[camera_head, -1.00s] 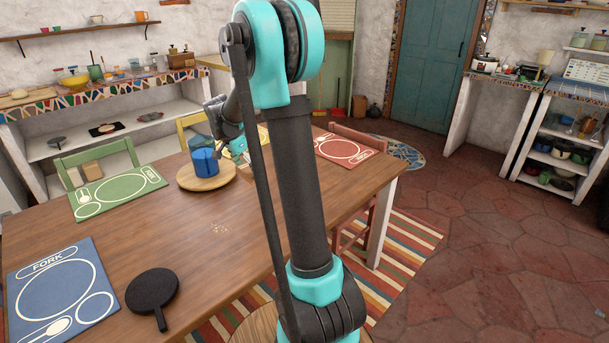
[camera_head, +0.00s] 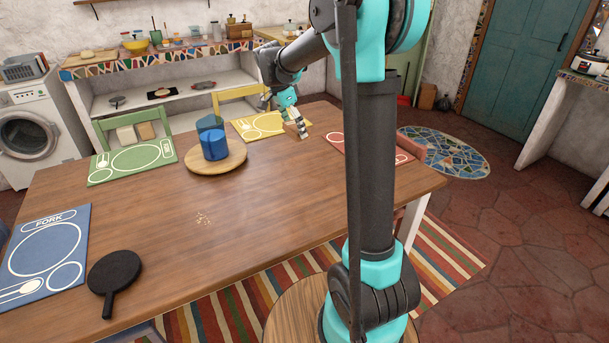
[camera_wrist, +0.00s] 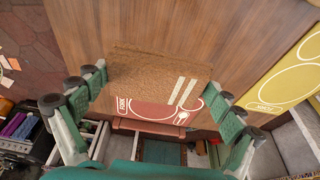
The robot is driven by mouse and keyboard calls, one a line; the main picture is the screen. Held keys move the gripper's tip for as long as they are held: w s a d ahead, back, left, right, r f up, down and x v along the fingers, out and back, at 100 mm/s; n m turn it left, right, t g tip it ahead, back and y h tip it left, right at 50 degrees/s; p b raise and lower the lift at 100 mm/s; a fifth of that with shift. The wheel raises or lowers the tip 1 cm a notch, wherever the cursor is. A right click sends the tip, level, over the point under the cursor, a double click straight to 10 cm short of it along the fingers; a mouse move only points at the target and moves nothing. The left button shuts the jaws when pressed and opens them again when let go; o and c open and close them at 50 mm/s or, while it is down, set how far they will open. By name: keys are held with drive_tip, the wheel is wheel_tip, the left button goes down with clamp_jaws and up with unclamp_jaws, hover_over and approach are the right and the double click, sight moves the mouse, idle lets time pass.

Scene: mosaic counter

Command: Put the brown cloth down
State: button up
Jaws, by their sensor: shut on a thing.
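My gripper (camera_wrist: 158,100) is shut on the brown cloth (camera_wrist: 150,72), which spans between the two fingers in the wrist view as a flat, rough brown piece. In the head view my gripper (camera_head: 297,130) is over the far right part of the wooden table (camera_head: 150,225), between the yellow and red placemats. A small brown patch of the cloth (camera_head: 291,131) shows beside the fingers there. In the wrist view the cloth overlaps part of the red placemat (camera_wrist: 150,112). I cannot tell whether it touches the table.
A blue cup (camera_head: 214,146) stands on a round wooden board (camera_head: 222,165) left of my gripper. The yellow placemat (camera_head: 258,125) and green placemat (camera_head: 131,160) lie along the far edge. A black paddle-shaped pan (camera_head: 114,270) lies near.

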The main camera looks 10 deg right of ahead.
sight(298, 178)
wheel_tip(298, 178, down, 19)
drive_tip(key=shift+f, duration=0.1)
idle(0.4)
drive_tip(key=shift+f, duration=0.15)
drive_tip(key=o, duration=1.2)
drive_tip(key=v, duration=1.2)
drive_tip(key=s+d+f+n+t+y, duration=0.1)
drive_tip(key=s+n, duration=0.3)
drive_tip(key=s, duration=0.5)
drive_tip(key=s+d+f+n+t+y, duration=0.1)
drive_tip(key=s+d+f+n, duration=0.2)
drive_tip(key=s, duration=0.7)
drive_tip(key=s+d+f+n+t+y, duration=0.1)
drive_tip(key=s+d+f+n, duration=0.1)
drive_tip(key=s+n, duration=0.5)
drive_tip(key=s+d, duration=0.1)
drive_tip(key=s, duration=0.2)
drive_tip(key=shift+s+d+f, duration=0.2)
drive_tip(key=shift+d+f, duration=0.05)
drive_tip(key=shift+d, duration=0.1)
